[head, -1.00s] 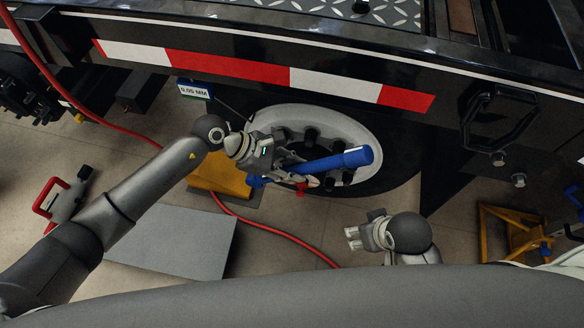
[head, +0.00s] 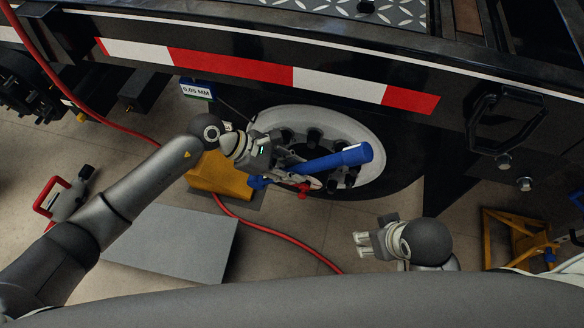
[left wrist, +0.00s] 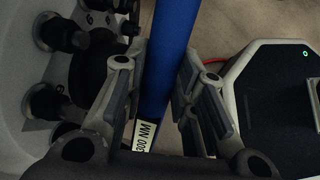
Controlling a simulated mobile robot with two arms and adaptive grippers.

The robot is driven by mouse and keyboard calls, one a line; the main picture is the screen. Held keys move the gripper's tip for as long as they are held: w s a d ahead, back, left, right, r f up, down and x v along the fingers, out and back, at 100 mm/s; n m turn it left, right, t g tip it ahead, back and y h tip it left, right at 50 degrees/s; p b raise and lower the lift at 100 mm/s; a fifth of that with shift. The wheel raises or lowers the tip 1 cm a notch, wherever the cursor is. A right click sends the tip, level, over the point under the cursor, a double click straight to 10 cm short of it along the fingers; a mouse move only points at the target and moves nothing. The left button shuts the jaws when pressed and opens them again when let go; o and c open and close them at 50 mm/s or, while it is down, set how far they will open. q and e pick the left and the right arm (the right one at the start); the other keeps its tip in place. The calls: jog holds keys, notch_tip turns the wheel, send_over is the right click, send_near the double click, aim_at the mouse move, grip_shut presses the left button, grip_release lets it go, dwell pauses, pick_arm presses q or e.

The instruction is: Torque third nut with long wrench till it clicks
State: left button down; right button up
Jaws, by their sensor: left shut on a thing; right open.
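A long blue wrench (head: 338,160) lies across the front of the wheel (head: 360,132), its thick end pointing right in the head view. My left gripper (head: 292,172) is shut on the wrench. In the left wrist view the blue shaft (left wrist: 168,70) runs between both fingers, with a white label partly readable as "300 NM". Several dark nuts (left wrist: 62,32) stand on the pale wheel rim to its left. Which nut the wrench sits on, and whether it is seated, I cannot tell. My right gripper (head: 362,245) is open and empty below the wheel, apart from the wrench.
The trailer side with its red and white strip (head: 335,82) overhangs the wheel. A yellow block (head: 212,178) and a red hose (head: 262,232) lie on the floor. A grey plate (head: 175,240) lies at left. A yellow stand (head: 510,238) is at right.

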dwell(0.3)
pick_arm(q)
jog(key=shift+a, duration=0.1)
jog(key=shift+w+a+b, duration=0.15)
jog(key=shift+b, duration=0.35)
jog(key=shift+r, duration=0.15)
jog(key=shift+a+h+b, duration=0.2)
jog(key=shift+h+b, duration=0.1)
jog(key=shift+w+a+r, duration=0.1)
jog(key=shift+r, duration=0.05)
